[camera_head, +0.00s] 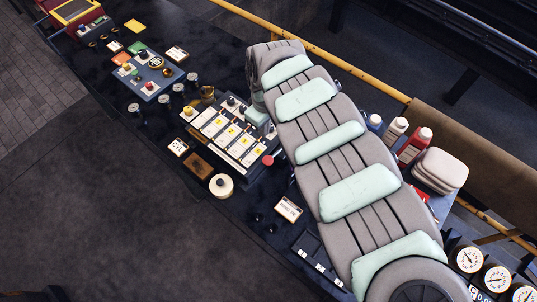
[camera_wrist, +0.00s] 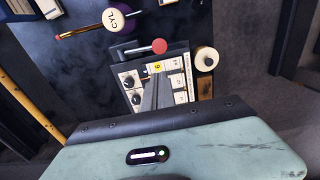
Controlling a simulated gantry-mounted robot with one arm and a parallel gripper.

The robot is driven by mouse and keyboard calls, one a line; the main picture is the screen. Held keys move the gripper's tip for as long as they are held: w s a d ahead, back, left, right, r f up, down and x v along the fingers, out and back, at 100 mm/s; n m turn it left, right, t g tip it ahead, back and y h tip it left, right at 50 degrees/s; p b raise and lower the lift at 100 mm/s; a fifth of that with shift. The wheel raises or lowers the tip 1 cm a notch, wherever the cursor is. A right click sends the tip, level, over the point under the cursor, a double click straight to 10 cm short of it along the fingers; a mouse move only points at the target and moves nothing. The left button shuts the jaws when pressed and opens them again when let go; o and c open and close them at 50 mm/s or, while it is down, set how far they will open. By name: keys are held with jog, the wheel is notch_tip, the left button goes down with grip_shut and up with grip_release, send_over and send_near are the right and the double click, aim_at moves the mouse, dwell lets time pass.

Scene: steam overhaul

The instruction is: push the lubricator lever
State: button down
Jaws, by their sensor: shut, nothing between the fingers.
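The lubricator (camera_head: 228,130) is a dark box with white panels and yellow labels, in the middle of the head view. A lever with a red ball knob (camera_head: 268,160) sticks out at its near right end. In the wrist view the red knob (camera_wrist: 159,46) sits on a dark bar across the top of the lubricator (camera_wrist: 180,82). My gripper (camera_wrist: 156,76) is shut and empty, its fingers pointing at the panel a little below the knob in the picture. Whether the fingers touch the panel cannot be told. In the head view my arm hides the fingers.
A cream round knob (camera_wrist: 206,59) stands beside the lubricator. A round-ended thing marked CYL (camera_wrist: 120,18) lies beyond the lever. Several gauges and a blue control box (camera_head: 156,75) stand farther left on the bench. Red and white bottles (camera_head: 413,147) stand right of my arm.

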jog(key=shift+s+d, duration=0.6)
jog(key=shift+d, duration=0.05)
jog(key=shift+f, duration=0.1)
jog(key=b, duration=0.2)
send_near(268, 159)
jog(key=f, duration=0.5)
jog(key=shift+a+f, duration=0.15)
jog(key=shift+a, duration=0.05)
jog(key=shift+d+f, duration=0.1)
jog(key=shift+f, duration=0.65)
